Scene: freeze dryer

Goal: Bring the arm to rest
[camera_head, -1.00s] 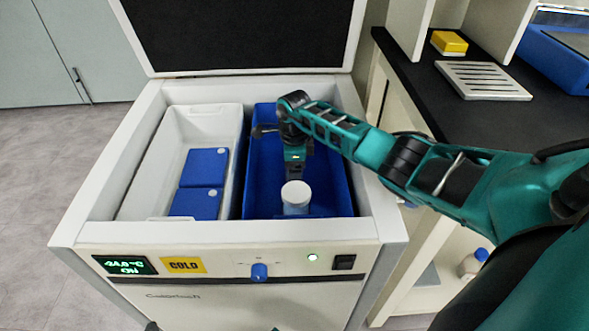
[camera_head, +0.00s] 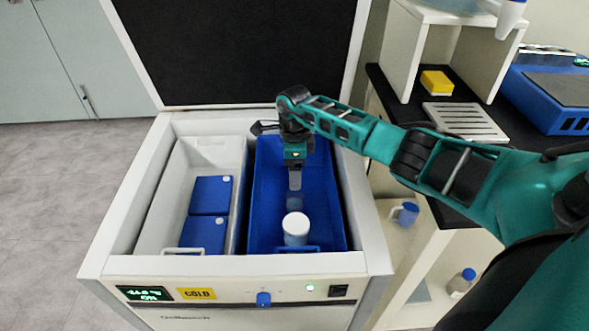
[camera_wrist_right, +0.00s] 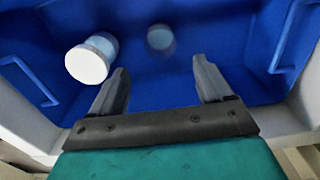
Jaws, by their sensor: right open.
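My right arm (camera_head: 385,140) reaches in from the right over the open freezer chest. My right gripper (camera_head: 295,185) points down over the blue bin (camera_head: 325,180), and in the right wrist view its two fingers (camera_wrist_right: 160,85) stand apart with nothing between them. A white-capped jar (camera_head: 296,229) stands in the blue bin in front of the gripper, apart from it; it also shows left of the fingers in the right wrist view (camera_wrist_right: 90,58). A faint round bluish shape (camera_wrist_right: 160,38) lies on the bin floor, too blurred to name. My left gripper is out of view.
A white bin (camera_head: 165,205) with blue boxes (camera_head: 211,194) fills the chest's left half. The dark lid (camera_head: 240,50) stands open behind. At right a bench holds a slotted rack (camera_head: 460,120), a yellow box (camera_head: 436,82) and a blue device (camera_head: 555,95). A mug (camera_head: 408,213) sits on a lower shelf.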

